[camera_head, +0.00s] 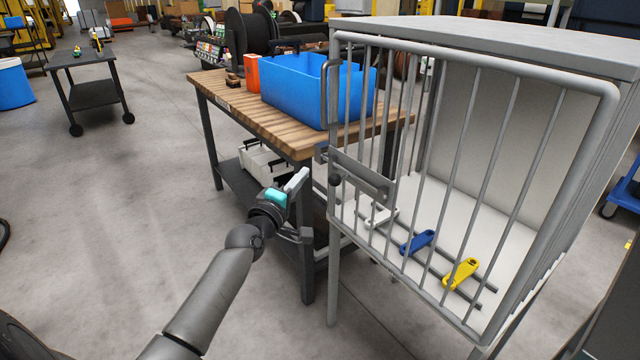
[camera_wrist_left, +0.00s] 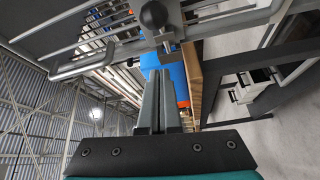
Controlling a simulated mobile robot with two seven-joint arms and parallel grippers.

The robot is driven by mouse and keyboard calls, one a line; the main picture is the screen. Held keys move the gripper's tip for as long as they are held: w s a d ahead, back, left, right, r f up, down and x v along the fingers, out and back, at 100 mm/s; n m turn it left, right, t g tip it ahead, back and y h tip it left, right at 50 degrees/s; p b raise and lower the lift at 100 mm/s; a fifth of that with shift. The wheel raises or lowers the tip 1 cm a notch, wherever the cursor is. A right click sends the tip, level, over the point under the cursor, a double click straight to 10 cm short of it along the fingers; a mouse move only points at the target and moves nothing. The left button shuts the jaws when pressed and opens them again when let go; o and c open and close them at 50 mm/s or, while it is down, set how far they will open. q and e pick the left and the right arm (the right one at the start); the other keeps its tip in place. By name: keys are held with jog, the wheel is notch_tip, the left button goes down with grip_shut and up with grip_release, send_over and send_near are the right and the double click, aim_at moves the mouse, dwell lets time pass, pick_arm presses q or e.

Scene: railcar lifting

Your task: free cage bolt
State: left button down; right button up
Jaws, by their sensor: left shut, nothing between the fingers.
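The cage (camera_head: 470,170) stands at the right with a barred door on its front. The cage bolt, with a round dark knob (camera_head: 335,180), sits on a grey plate (camera_head: 365,178) at the door's left edge. In the left wrist view the knob (camera_wrist_left: 152,14) is at the top centre, just beyond the fingertips. My left gripper (camera_head: 302,175) is shut and empty, to the left of the knob and apart from it. Its two fingers lie together in the wrist view (camera_wrist_left: 160,85). I cannot tell how far the bolt is engaged. My right gripper is not in view.
A wooden-topped workbench (camera_head: 220,95) stands left of the cage, bearing a blue bin (camera_head: 300,88) and an orange box (camera_head: 252,72). Inside the cage are white, blue (camera_head: 418,241) and yellow (camera_head: 460,272) handled pieces.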

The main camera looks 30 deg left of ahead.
aim_at(336, 181)
pick_arm(q)
jog(key=shift+w+d+f+b, duration=0.15)
jog(key=shift+w+d+b, duration=0.1)
jog(key=shift+w+d, duration=0.55)
jog(key=shift+w+d+f+b, duration=0.1)
jog(key=shift+w+d+b, duration=0.1)
jog(key=shift+w+d, duration=0.55)
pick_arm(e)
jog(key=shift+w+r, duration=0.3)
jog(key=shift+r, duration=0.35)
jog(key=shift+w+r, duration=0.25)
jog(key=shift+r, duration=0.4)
pick_arm(q)
jog(key=shift+s+d, duration=0.2)
jog(key=shift+s, duration=0.05)
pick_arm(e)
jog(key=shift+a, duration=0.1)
